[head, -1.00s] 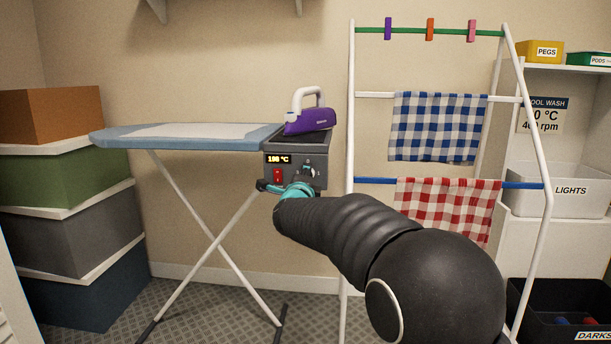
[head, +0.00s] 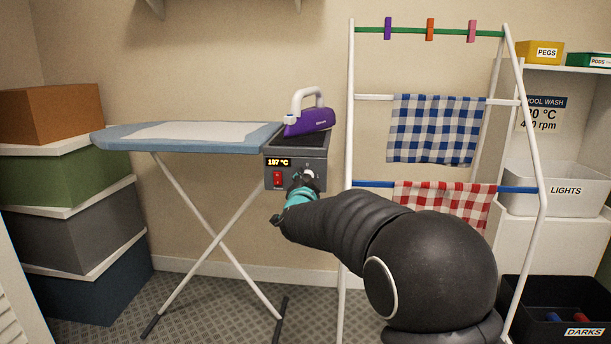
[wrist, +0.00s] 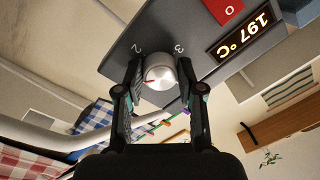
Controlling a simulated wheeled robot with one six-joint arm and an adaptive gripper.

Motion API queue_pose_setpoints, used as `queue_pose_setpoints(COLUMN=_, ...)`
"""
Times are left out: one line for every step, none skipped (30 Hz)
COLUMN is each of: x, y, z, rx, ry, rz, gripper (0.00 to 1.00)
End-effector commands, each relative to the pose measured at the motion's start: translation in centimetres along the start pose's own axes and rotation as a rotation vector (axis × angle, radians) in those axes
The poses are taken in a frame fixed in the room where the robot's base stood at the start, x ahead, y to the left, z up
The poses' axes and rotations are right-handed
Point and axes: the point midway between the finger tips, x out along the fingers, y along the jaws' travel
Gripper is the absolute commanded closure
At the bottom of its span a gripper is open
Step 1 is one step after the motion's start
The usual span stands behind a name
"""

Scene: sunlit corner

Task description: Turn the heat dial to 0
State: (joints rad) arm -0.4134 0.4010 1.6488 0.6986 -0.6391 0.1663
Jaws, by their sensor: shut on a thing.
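The heat dial (wrist: 160,72) is a round silver knob on the front of a grey control box (head: 285,149) at the ironing board's right end. In the wrist view, a short red mark shows on the dial's face, with the printed numbers 2 and 3 beside it; no 0 is visible. My gripper (wrist: 160,80) has one finger on each side of the dial and is shut on it. In the head view, my gripper (head: 304,181) partly covers the dial. A red switch (head: 277,179) is left of the dial.
A purple iron (head: 310,121) stands on top of the box. The ironing board (head: 125,139) extends left. A drying rack (head: 350,110) with checked cloths stands close on the right. Stacked boxes (head: 50,180) are at the far left.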

Motion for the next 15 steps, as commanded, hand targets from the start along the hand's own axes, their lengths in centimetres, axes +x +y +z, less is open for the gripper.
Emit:
queue_pose_setpoints(x=0.02, y=-0.10, z=-0.17, rx=-0.046, ry=-0.005, rz=0.003, gripper=0.97)
queue_pose_setpoints(x=0.02, y=-0.09, z=-0.17, rx=-0.074, ry=-0.007, rz=0.003, gripper=0.97)
queue_pose_setpoints(x=0.02, y=-0.08, z=-0.18, rx=-0.112, ry=-0.010, rz=0.004, gripper=0.97)
queue_pose_setpoints(x=0.03, y=-0.07, z=-0.19, rx=-0.140, ry=-0.012, rz=0.005, gripper=0.97)
queue_pose_setpoints(x=0.03, y=-0.07, z=-0.21, rx=-0.168, ry=-0.014, rz=0.005, gripper=0.97)
queue_pose_setpoints(x=0.03, y=-0.07, z=-0.22, rx=-0.206, ry=-0.016, rz=0.005, gripper=0.97)
queue_pose_setpoints(x=0.03, y=-0.07, z=-0.23, rx=-0.235, ry=-0.018, rz=0.005, gripper=0.97)
queue_pose_setpoints(x=0.02, y=-0.07, z=-0.24, rx=-0.264, ry=-0.020, rz=0.006, gripper=0.97)
queue_pose_setpoints(x=0.02, y=-0.06, z=-0.26, rx=-0.302, ry=-0.022, rz=0.006, gripper=0.97)
queue_pose_setpoints(x=0.01, y=-0.05, z=-0.26, rx=-0.330, ry=-0.024, rz=0.006, gripper=0.97)
queue_pose_setpoints(x=0.01, y=-0.04, z=-0.28, rx=-0.358, ry=-0.025, rz=0.007, gripper=0.97)
queue_pose_setpoints(x=0.00, y=-0.02, z=-0.29, rx=-0.395, ry=-0.027, rz=0.007, gripper=0.97)
queue_pose_setpoints(x=0.00, y=-0.02, z=-0.30, rx=-0.424, ry=-0.029, rz=0.008, gripper=0.97)
queue_pose_setpoints(x=0.01, y=-0.01, z=-0.31, rx=-0.452, ry=-0.031, rz=0.008, gripper=0.97)
queue_pose_setpoints(x=0.01, y=0.01, z=-0.31, rx=-0.490, ry=-0.033, rz=0.008, gripper=0.97)
